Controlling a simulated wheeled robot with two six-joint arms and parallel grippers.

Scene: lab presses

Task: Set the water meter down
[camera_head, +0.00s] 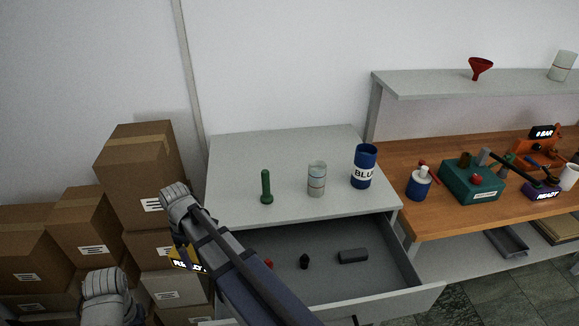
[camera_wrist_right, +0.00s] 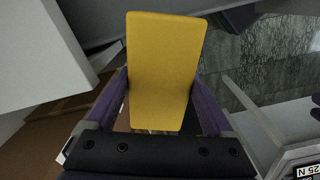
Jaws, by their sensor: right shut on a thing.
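A yellow block, which I take to be the water meter, fills the middle of the right wrist view (camera_wrist_right: 163,50). My right gripper (camera_wrist_right: 160,82) is shut on it, with one purple finger along each side. In the head view the yellow meter (camera_head: 184,258) shows only in part behind my right arm, left of the cabinet, with a lit "READY" display. My right arm hides the gripper itself there. My left gripper is not seen; only a grey link of mine shows at the lower left.
A grey cabinet (camera_head: 230,160) carries a green pestle-like thing (camera_head: 266,188), a clear jar (camera_head: 317,180) and a blue tin (camera_head: 364,167). Its open drawer (camera_head: 425,293) holds small dark items. Cardboard boxes (camera_head: 139,170) are stacked left. A wooden bench (camera_head: 440,225) with equipment stands right.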

